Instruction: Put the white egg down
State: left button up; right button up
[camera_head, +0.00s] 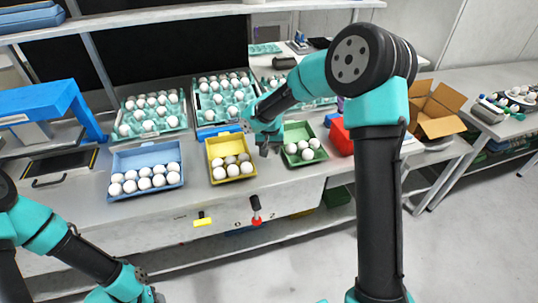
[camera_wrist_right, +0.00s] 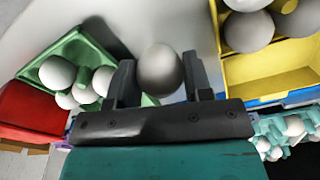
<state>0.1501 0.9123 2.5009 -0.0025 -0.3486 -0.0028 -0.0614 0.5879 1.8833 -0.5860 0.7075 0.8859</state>
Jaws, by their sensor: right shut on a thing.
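My right gripper (camera_head: 266,148) hangs above the table between the yellow and green trays in the head view. In the right wrist view it (camera_wrist_right: 160,76) is shut on a white egg (camera_wrist_right: 159,68), which looks greyish in shadow. The egg is hidden or too small to make out in the head view. The green tray (camera_head: 298,131) holds several white eggs and lies right of the gripper; it also shows in the wrist view (camera_wrist_right: 70,45). My left gripper (camera_head: 152,294) is at the bottom edge of the head view, partly cut off; its jaws are unclear.
The yellow tray (camera_head: 217,149) and blue tray (camera_head: 150,155) hold several eggs each. Teal egg cartons (camera_head: 130,127) stand behind. A red box (camera_head: 341,137) and an open cardboard box (camera_head: 436,122) are to the right. Bare table shows between the yellow and green trays.

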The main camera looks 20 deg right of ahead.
aim_at(269, 155)
jog(key=shift+w+d+f, duration=0.1)
jog(key=shift+w+d, duration=0.05)
jog(key=shift+w, duration=0.15)
jog(key=shift+f, duration=1.7)
jog(key=shift+f, duration=0.15)
jog(key=o, duration=0.6)
jog(key=r, duration=1.2)
jog(key=shift+s+r, duration=0.15)
jog(key=shift+s, duration=0.2)
jog(key=shift+o, duration=0.3)
